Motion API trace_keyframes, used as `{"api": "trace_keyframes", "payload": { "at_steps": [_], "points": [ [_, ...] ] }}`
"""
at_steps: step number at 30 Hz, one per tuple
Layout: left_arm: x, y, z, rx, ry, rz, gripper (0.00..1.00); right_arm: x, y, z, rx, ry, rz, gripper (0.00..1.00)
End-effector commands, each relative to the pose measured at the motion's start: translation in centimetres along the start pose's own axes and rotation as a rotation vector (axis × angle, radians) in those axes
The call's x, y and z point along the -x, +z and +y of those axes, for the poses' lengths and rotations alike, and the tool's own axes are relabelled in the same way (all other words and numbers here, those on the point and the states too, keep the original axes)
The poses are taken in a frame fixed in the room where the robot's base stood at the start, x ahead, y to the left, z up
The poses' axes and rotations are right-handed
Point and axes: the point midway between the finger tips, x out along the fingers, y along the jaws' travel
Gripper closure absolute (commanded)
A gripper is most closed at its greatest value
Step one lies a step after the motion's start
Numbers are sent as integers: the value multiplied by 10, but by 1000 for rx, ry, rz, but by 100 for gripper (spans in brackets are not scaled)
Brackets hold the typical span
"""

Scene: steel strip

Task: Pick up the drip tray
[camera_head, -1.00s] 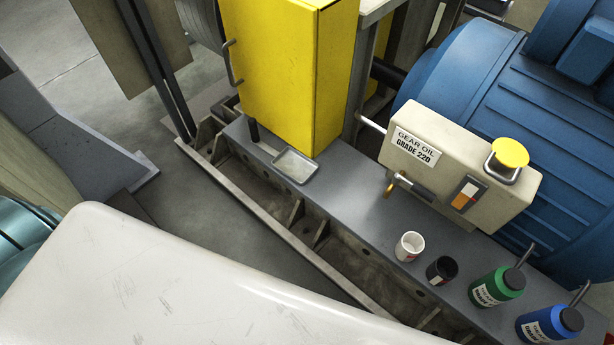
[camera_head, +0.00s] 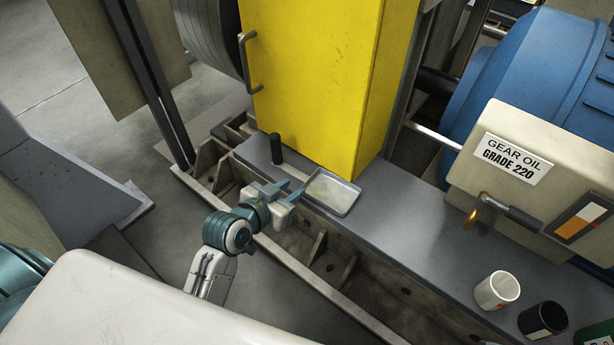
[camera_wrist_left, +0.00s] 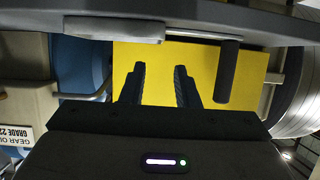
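The drip tray (camera_head: 333,193) is a shallow grey rectangular tray with a pale inside. It lies on the dark grey steel ledge (camera_head: 400,205) at the foot of the yellow cabinet. In the left wrist view, which looks upside down, its pale side (camera_wrist_left: 115,29) shows edge-on near the top. My left gripper (camera_head: 293,187) is just left of the tray at the ledge's front edge, its blue fingertips pointing towards it. The fingers are apart with nothing between them, as the left wrist view (camera_wrist_left: 160,75) also shows. My right gripper is in neither current view.
A white cup (camera_head: 497,290) and a black cup (camera_head: 543,318) stand farther right. The ledge between tray and cups is clear.

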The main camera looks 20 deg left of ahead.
Motion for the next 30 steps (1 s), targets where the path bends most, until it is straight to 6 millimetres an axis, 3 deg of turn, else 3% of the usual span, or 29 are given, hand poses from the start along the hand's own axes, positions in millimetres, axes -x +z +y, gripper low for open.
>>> {"api": "trace_keyframes", "payload": {
  "at_steps": [6, 14, 21, 30],
  "points": [
    [-36, -1, 0, 2, 1, 2, 72, 7, 0, 0, 1, 0, 6, 51],
    [-58, 0, -1, 1, 0, 3, 72, 11, 0, 0, 1, 1, 9, 51],
    [-93, 2, -3, 1, 0, 2, 72, 14, -1, -1, 2, -2, 18, 51],
    [-100, 2, -3, 0, -1, 1, 72, 13, -2, -1, 2, -4, 28, 51]
  ]
}}
